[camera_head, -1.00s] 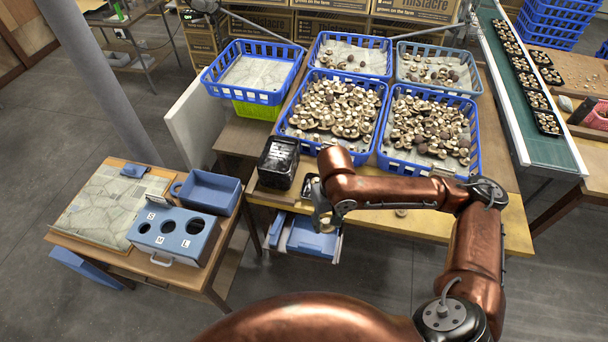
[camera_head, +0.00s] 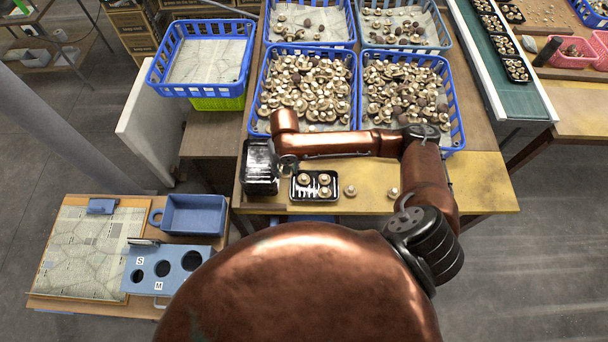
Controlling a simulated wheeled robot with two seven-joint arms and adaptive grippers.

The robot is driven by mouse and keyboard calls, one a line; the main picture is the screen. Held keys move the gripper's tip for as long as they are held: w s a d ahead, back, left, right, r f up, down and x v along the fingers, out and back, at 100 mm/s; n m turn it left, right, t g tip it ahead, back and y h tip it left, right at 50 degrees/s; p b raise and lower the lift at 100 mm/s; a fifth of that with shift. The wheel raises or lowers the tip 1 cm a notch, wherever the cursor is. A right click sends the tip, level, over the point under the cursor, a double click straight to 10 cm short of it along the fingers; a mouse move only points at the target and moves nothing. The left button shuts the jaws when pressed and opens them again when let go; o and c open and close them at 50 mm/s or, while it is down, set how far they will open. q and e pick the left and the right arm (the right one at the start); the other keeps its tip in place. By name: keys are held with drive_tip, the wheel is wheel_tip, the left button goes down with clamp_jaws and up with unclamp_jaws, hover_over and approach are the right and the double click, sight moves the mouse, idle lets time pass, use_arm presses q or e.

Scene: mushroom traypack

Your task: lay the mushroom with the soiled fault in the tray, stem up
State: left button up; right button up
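A small black tray (camera_head: 294,197) lies on the yellow front strip of the packing table, with a few pale mushrooms (camera_head: 324,180) in it. Two loose mushrooms lie right of the tray, one close to it (camera_head: 350,190) and one farther right (camera_head: 393,192). I cannot tell which mushroom is soiled, or which stems point up. My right gripper (camera_head: 288,166) hangs at the tray's upper left, beside the black stack of trays. It is small and dark, so its fingers and anything in them cannot be made out. My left gripper is not in view.
A stack of black trays (camera_head: 261,168) stands left of the tray. Blue crates of mushrooms (camera_head: 264,70) fill the table behind my forearm. A side table holds a blue sizing block (camera_head: 142,286) with holes and a blue bin (camera_head: 194,214). The yellow strip farther right is clear.

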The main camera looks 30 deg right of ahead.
drive_tip(key=s+d+f+m+p, duration=0.1)
drive_tip(key=d+f+p, duration=0.35)
drive_tip(key=f, duration=0.35)
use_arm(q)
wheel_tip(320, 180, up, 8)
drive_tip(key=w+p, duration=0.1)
use_arm(e)
approach(303, 194)
wheel_tip(303, 194, down, 5)
drive_tip(key=b, duration=0.7)
drive_tip(key=shift+r, duration=0.1)
drive_tip(key=shift+d+f+b, duration=0.1)
drive_tip(key=shift+f+b, duration=0.35)
drive_tip(key=shift+b, duration=0.05)
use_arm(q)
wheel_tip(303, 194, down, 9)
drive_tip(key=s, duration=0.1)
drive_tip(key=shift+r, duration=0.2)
use_arm(e)
drive_tip(key=shift+r, duration=0.1)
drive_tip(key=o, duration=0.9)
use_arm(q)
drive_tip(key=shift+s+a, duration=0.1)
